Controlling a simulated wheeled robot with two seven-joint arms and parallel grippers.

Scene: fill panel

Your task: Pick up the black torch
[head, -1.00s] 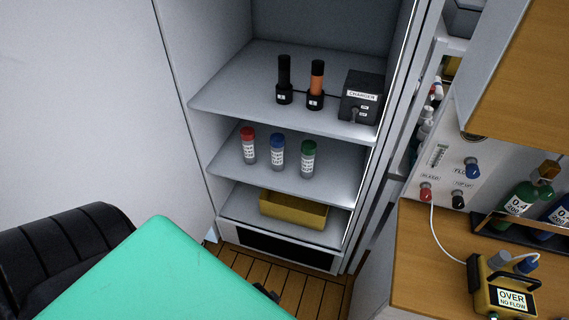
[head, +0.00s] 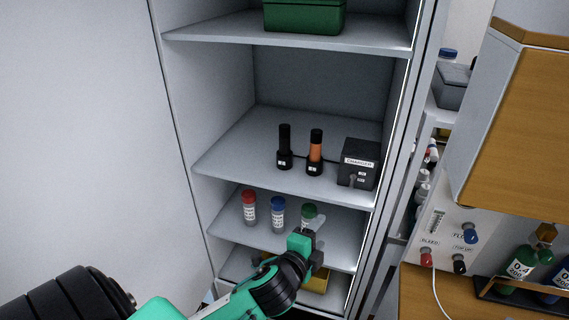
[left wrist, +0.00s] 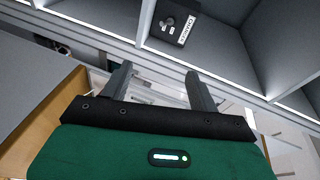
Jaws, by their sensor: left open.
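The black torch (head: 284,146) stands upright in a small black base on the cabinet's middle shelf. An orange and black torch (head: 316,152) stands in a similar base just to its right. My left gripper (head: 313,229) is in front of the cabinet, lower than the torches and to their right, overlapping the green-capped bottle in the picture. In the left wrist view my left gripper (left wrist: 160,82) shows two parted fingers with nothing between them. The torches do not show in that view. My right gripper is in neither view.
A black charger box (head: 358,163) stands right of the torches; it also shows in the left wrist view (left wrist: 174,22). Red-capped (head: 249,208) and blue-capped (head: 278,213) bottles stand one shelf below. A green box (head: 304,17) is on the shelf above. A wooden cabinet (head: 517,130) is at right.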

